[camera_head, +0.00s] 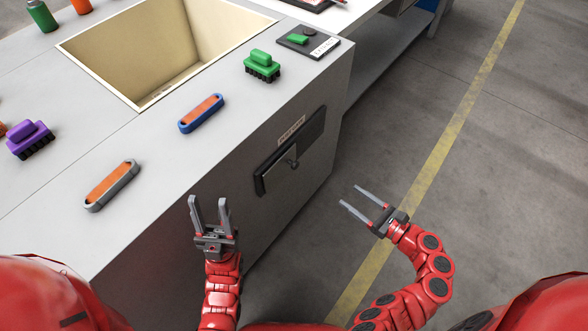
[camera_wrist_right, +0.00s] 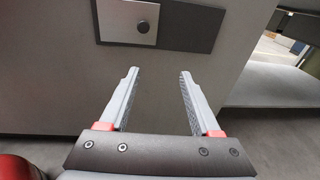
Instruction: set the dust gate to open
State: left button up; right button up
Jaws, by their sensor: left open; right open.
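The dust gate (camera_head: 279,172) is a grey plate with a round dark knob (camera_head: 292,164), set in a dark track (camera_head: 309,137) on the cabinet's side. The plate covers the left part of the track; the right part shows dark. A small label (camera_head: 291,131) sits above. In the right wrist view the plate (camera_wrist_right: 115,20) and knob (camera_wrist_right: 143,26) are at the top, beyond the fingers. My right gripper (camera_head: 361,198) is open and empty, right of the gate and apart from it. My left gripper (camera_head: 209,212) is open and empty, left of the gate.
The grey bench top (camera_head: 150,150) has a large open bin (camera_head: 170,50). Green (camera_head: 262,66) and purple (camera_head: 30,139) brushes and two orange-faced tools, one blue-edged (camera_head: 201,113), one grey-edged (camera_head: 112,185), lie on it. The floor right of the cabinet is clear, with a yellow line (camera_head: 440,150).

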jog(key=s+a+r+y, duration=0.1)
jog(key=r+y, duration=0.1)
jog(key=b, duration=0.2)
send_near(297, 167)
jog(key=shift+n+g, duration=0.4)
jog(key=x, duration=0.9)
jog(key=shift+w+d+r, duration=0.1)
jog(key=shift+w+r, duration=0.1)
jog(key=shift+r, duration=0.15)
grip_shut()
